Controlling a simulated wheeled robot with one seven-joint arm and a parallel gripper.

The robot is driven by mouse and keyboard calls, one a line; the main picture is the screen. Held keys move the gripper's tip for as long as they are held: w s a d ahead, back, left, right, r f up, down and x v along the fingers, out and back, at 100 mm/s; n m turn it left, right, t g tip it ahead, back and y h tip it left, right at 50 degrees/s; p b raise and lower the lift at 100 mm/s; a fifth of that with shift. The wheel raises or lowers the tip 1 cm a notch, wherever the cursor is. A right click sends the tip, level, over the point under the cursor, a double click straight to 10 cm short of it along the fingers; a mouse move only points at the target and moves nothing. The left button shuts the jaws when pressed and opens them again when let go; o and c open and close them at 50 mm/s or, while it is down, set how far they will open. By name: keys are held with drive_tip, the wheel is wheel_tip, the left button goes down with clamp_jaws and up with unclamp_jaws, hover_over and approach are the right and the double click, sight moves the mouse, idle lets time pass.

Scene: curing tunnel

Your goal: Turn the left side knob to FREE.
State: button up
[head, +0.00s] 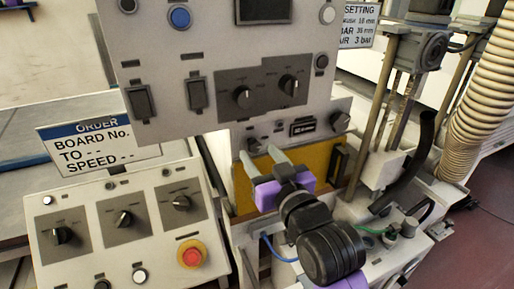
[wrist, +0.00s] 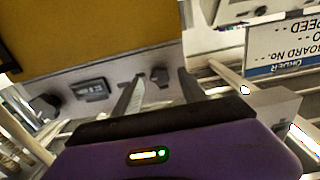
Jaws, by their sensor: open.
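The left side knob (head: 254,145) is a small dark knob on the pale lower panel, with the right side knob (head: 340,121) at that panel's other end. My gripper (head: 257,151) is open, its two grey fingers pointing at the panel just below the left knob. In the wrist view, which is upside down, the left side knob (wrist: 160,76) shows between the fingertips of my gripper (wrist: 161,74), with a gap on each side. I cannot tell how deep the fingers reach around it. Its FREE mark and pointer direction are too small to read.
A small dark display (head: 302,126) sits between the side knobs. The upper panel (head: 215,125) with switches overhangs them. A yellow plate (head: 312,160) is below. A control box with a red stop button (head: 191,254) stands left; posts and a ribbed hose (head: 480,110) stand right.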

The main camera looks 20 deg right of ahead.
sight(253, 145)
drive_tip(key=shift+w, duration=1.3)
clamp_jaws()
